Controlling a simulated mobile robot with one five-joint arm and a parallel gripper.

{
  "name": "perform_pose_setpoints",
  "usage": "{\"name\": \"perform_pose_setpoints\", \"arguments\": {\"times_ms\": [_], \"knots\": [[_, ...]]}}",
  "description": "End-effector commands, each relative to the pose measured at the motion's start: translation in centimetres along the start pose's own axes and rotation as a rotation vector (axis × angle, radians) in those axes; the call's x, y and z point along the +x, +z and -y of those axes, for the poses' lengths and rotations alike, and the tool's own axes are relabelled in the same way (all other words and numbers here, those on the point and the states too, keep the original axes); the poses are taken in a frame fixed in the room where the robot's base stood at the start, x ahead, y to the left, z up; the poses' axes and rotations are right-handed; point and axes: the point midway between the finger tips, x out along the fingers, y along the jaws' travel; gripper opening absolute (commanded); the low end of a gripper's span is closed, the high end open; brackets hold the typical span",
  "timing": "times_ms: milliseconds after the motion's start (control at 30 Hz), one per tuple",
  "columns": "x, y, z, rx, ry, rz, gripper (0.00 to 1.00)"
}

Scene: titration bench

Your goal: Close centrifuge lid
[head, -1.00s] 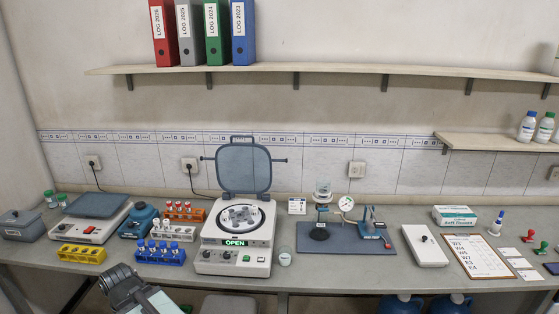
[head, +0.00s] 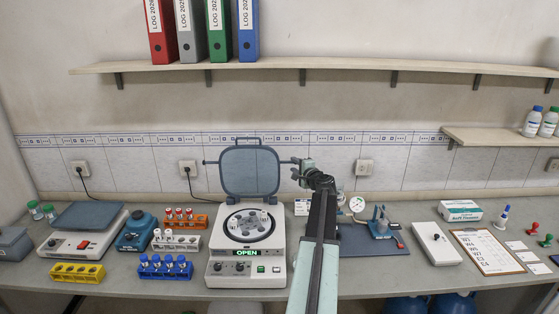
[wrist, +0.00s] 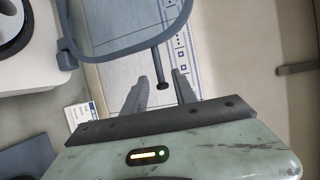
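The centrifuge (head: 246,256) stands on the bench with its blue-grey lid (head: 249,172) raised upright, and its display reads OPEN. A thin side pin sticks out from each side of the lid. My gripper (head: 297,167) is to the right of the lid, at the right pin's end. In the wrist view, the lid's rim (wrist: 110,50) crosses the upper left, and the pin (wrist: 160,66) points down between the two spread fingers of my gripper (wrist: 160,82). The fingers are open, with gaps visible beside the pin. The exact depth of the pin between them is hard to tell.
Blue (head: 165,269) and yellow (head: 77,273) tube racks and a balance (head: 83,243) stand left of the centrifuge. A dark mat with apparatus (head: 373,240) lies right, partly behind my arm. A shelf with binders (head: 330,63) runs above.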

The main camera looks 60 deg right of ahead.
Motion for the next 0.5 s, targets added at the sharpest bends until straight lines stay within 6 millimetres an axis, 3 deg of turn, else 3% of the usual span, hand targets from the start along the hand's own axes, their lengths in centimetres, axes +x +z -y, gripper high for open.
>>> {"name": "perform_pose_setpoints", "arguments": {"times_ms": [233,500], "knots": [[1.6,0.6,-0.1,-0.002,0.001,0.009,0.33],[6.7,0.9,-0.2,-0.003,0.002,0.014,0.33]]}}
